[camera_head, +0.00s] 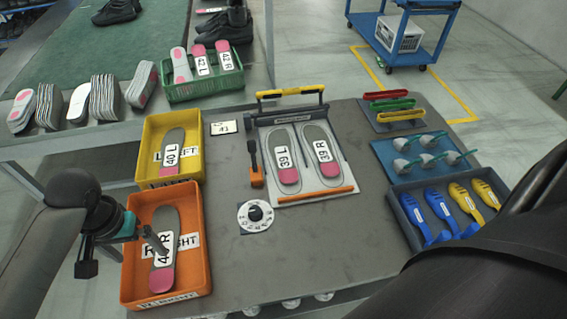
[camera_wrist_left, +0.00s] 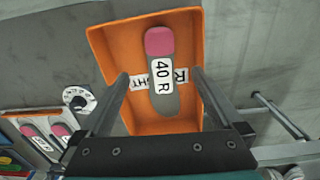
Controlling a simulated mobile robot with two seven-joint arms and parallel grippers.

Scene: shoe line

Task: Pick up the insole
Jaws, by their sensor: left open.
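A grey insole with a pink end, labelled 40 R (camera_head: 163,245), lies in the orange bin (camera_head: 199,215) marked RIGHT. It also shows in the left wrist view (camera_wrist_left: 161,70), between the two fingers. My left gripper (camera_head: 121,252) is open and above the orange bin, and one finger covers part of the insole's label in the head view. In the left wrist view the open gripper (camera_wrist_left: 160,76) has nothing between its fingers touching it that I can see. My right gripper is out of view; a dark arm shows at the right.
A yellow bin (camera_head: 195,125) holds insole 40 L (camera_head: 172,151). Insoles 39 L (camera_head: 285,160) and 39 R (camera_head: 323,158) lie on a fixture with an orange bar (camera_head: 318,195). A white dial (camera_head: 255,214) stands beside it. The front table middle is clear.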

